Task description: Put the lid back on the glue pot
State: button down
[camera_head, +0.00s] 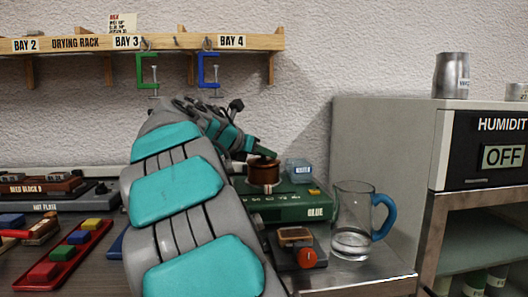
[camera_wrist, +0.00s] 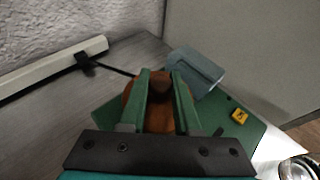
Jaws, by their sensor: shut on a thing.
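The copper glue pot (camera_head: 264,176) stands on the green base marked GLUE (camera_head: 285,208), right of my arm. My gripper (camera_head: 262,153) is at the top of the pot. In the wrist view, the green fingers of my gripper (camera_wrist: 160,78) are shut on the brown knob of the lid (camera_wrist: 160,86). Copper-brown surface shows on both sides of the fingers, below the knob. The fingers hide much of the lid and pot. I cannot tell whether the lid rests on the rim or is held just above it.
A small bluish container (camera_head: 299,170) stands close behind the pot; it also shows in the wrist view (camera_wrist: 195,72). A glass mug (camera_head: 352,225) with a blue handle stands to the right. The humidity cabinet (camera_head: 385,150) bounds the right.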

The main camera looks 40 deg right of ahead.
dwell(0.8)
jog(key=shift+c, duration=0.3)
grip_release()
dwell(0.4)
jog(key=shift+r, duration=3.5)
grip_shut()
jog(key=shift+f, duration=1)
jog(key=shift+f+b, duration=0.35)
jog(key=shift+f, duration=0.35)
